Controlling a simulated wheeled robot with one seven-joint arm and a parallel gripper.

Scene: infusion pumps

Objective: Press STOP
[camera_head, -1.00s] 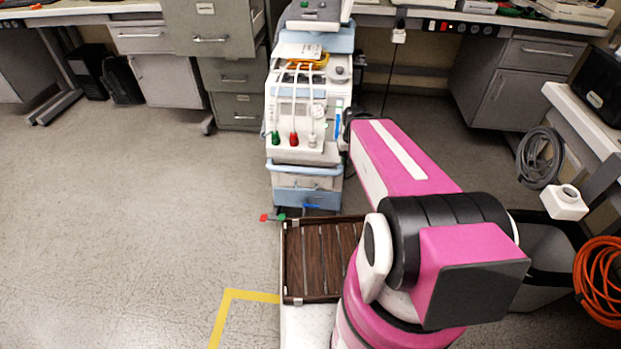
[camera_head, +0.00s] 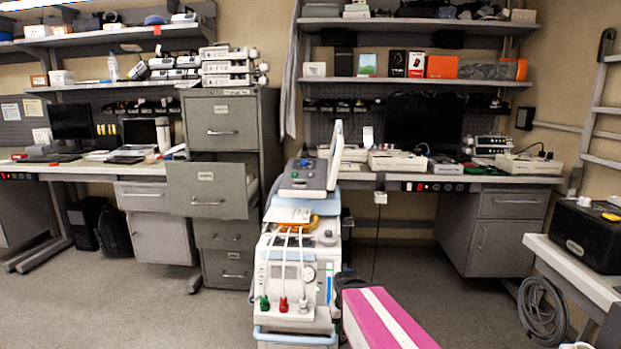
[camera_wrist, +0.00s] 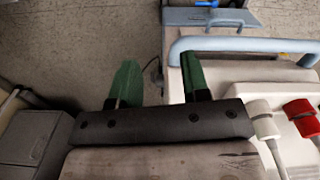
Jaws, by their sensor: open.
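No STOP button can be made out in either view. A white and blue medical machine (camera_head: 290,262) stands on the floor in the middle of the head view, with a tilted screen on top seen edge-on. Its front carries green, red and white knobs. Stacked white devices, possibly infusion pumps (camera_head: 228,67), sit on the filing cabinet; their buttons are too small to read. My gripper (camera_wrist: 161,82) is in the wrist view, its green fingers apart with nothing between them. It is beside the machine's blue handle (camera_wrist: 240,45).
A grey filing cabinet (camera_head: 222,130) with a pulled-out drawer stands left of the machine. A bench with white devices (camera_head: 398,162) runs behind it. A side table (camera_head: 570,262) bears a black box at right. Open floor (camera_head: 110,305) lies at left.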

